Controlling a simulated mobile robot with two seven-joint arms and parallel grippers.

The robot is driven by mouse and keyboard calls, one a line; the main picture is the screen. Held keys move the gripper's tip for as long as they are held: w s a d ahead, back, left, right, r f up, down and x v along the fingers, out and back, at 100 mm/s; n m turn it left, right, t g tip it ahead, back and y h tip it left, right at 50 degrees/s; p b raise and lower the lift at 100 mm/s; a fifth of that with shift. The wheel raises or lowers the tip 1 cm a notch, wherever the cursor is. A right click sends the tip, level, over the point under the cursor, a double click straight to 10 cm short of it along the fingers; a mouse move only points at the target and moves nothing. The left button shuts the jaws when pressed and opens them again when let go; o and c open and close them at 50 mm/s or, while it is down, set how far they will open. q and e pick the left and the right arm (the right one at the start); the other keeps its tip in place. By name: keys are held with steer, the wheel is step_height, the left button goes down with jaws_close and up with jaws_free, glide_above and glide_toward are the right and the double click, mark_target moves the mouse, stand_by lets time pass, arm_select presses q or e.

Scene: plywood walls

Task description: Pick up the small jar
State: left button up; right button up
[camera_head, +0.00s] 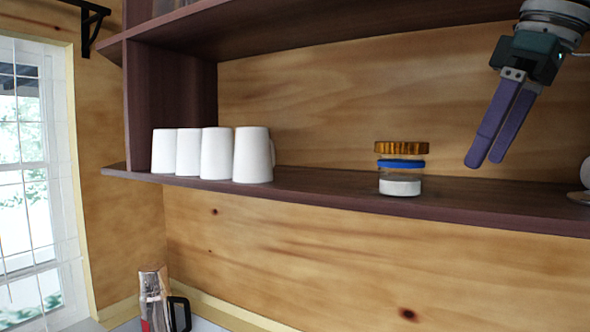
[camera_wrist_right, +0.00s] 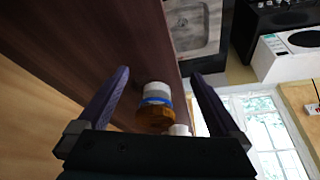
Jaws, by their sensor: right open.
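The small jar (camera_head: 401,170) stands upright on the dark wooden shelf (camera_head: 320,190). It has an amber-brown lid, a blue band, a clear body and white at its base. My right gripper (camera_head: 481,165) is to the right of the jar, apart from it, with purple fingers angled down to the left. In the right wrist view the fingers (camera_wrist_right: 160,92) are spread wide and empty. The jar (camera_wrist_right: 156,105) shows beyond and between them, lid nearest the camera. My left gripper is in neither view.
Several white mugs (camera_head: 252,156) stand upside down to the left of the jar, by the shelf's upright panel. A white object (camera_head: 586,172) is cut off at the right edge. An upper shelf (camera_head: 300,35) is overhead. A metallic pot (camera_head: 154,300) stands below.

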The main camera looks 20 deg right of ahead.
mark_target(426, 143)
steer(key=w+a+p, duration=0.1)
steer(key=w, duration=0.1)
steer(key=w+a+p, duration=0.1)
steer(key=w+p, duration=0.1)
steer(key=w, duration=0.1)
steer(key=w+a+p, duration=0.1)
steer(key=w+p, duration=0.1)
steer(key=shift+w+r, duration=0.25)
steer(key=shift+w, duration=0.1)
steer(key=shift+w+f, duration=0.1)
steer(key=shift+w, duration=0.2)
steer(key=shift+w+a+f, duration=0.1)
steer(key=shift+w, duration=0.05)
steer(key=x, duration=0.5)
steer(key=shift+f, duration=0.15)
steer(key=shift+c, duration=0.2)
steer(key=c, duration=1.3)
steer(key=shift+c, duration=0.2)
